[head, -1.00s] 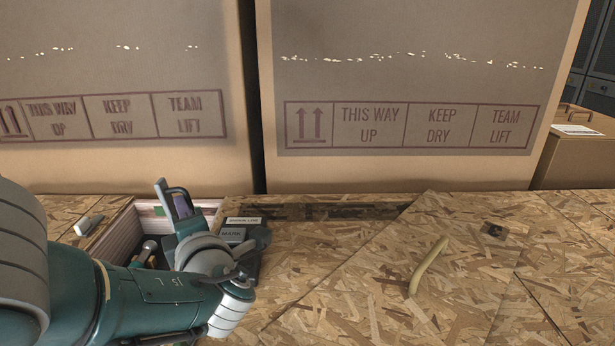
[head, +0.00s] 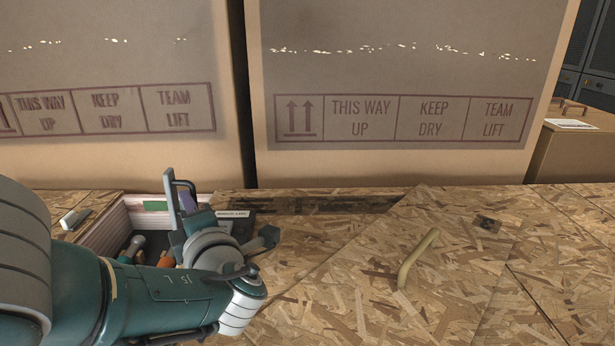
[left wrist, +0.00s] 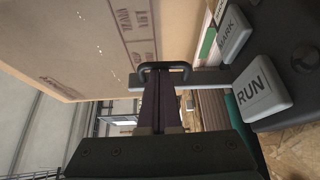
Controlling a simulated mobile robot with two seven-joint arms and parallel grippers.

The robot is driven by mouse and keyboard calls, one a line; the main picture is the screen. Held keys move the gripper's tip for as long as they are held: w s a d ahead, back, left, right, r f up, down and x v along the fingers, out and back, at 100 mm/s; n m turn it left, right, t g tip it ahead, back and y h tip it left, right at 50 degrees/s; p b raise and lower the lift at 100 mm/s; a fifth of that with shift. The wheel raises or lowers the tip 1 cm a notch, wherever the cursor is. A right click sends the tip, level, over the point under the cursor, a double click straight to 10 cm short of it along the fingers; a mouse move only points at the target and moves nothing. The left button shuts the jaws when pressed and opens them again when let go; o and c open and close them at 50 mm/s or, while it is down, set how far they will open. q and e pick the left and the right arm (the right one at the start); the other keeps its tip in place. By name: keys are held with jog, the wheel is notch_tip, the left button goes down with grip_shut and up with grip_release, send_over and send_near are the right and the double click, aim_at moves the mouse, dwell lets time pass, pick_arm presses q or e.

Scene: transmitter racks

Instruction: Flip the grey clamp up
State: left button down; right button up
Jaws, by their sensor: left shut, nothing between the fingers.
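The grey clamp (head: 172,205) stands nearly upright at the right end of the open crate (head: 103,227); its lower end is hidden behind my arm. In the left wrist view it is a grey bar (left wrist: 208,79) with a dark U-shaped handle (left wrist: 166,66). My left gripper (head: 188,202) is beside the clamp, its purple fingers together and empty. In the left wrist view the fingertips (left wrist: 163,82) lie at the handle's loop; whether they touch it I cannot tell. My right gripper is not in view.
Plates marked PARK (left wrist: 233,36) and RUN (left wrist: 260,90) sit by the clamp. Tools lie in the crate. Large cardboard boxes (head: 410,165) stand behind.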

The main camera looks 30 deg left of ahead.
pick_arm(q)
jog(key=shift+w+d+f+b, duration=0.2)
jog(key=shift+w+d+b, duration=0.1)
jog(key=shift+d, duration=0.1)
jog(key=shift+w+d+f+b, duration=0.15)
jog(key=shift+d+b, duration=0.1)
jog(key=shift+d, duration=0.15)
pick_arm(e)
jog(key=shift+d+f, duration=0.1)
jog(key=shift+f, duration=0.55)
pick_arm(q)
jog(key=shift+s, duration=0.1)
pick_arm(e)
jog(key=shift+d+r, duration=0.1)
